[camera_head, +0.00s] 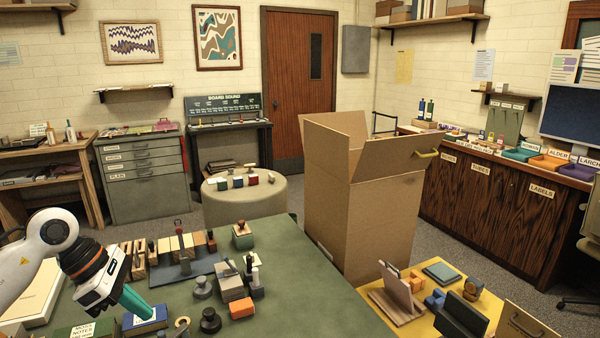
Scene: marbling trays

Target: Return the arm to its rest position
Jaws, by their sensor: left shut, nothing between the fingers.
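My left arm comes in from the left edge, with a white link and a dark joint ringed in orange. My left gripper (146,311) has a white body and teal fingers that are shut with nothing between them. The fingers point down and to the right, over a small blue book or box (145,323) at the front left of the green table (310,285). I cannot tell whether the fingertips touch it. My right gripper is not in view.
Stamps and wooden blocks crowd the table's left half, including a grey block (229,288) and an orange block (241,308). The table's right part is clear. A tall open cardboard box (365,215) stands behind it. A yellow surface (400,318) with stamps lies at front right.

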